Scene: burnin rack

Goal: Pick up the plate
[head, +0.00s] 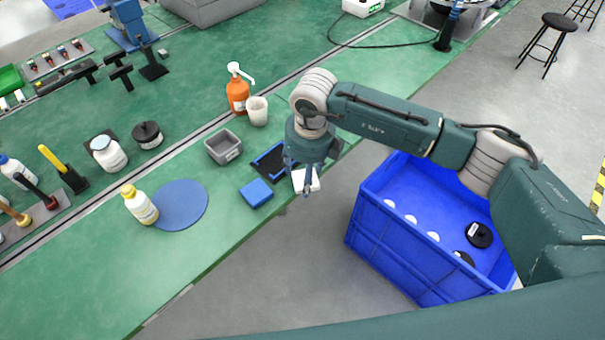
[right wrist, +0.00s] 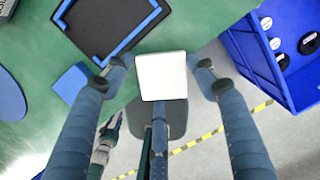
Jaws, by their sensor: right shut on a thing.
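A white square plate (head: 308,180) is at the front edge of the green bench in the head view. My right gripper (head: 303,172) is above the bench edge, shut on this plate. The plate's underside is hidden. My left gripper is not in view.
A black tray with blue edging (head: 268,160), a blue block (head: 256,193) and a grey bin (head: 223,147) are close by on the bench. A blue crate (head: 395,248) holding several black and white pieces stands on the right. An orange pump bottle (head: 238,94) and white cup (head: 257,111) stand behind.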

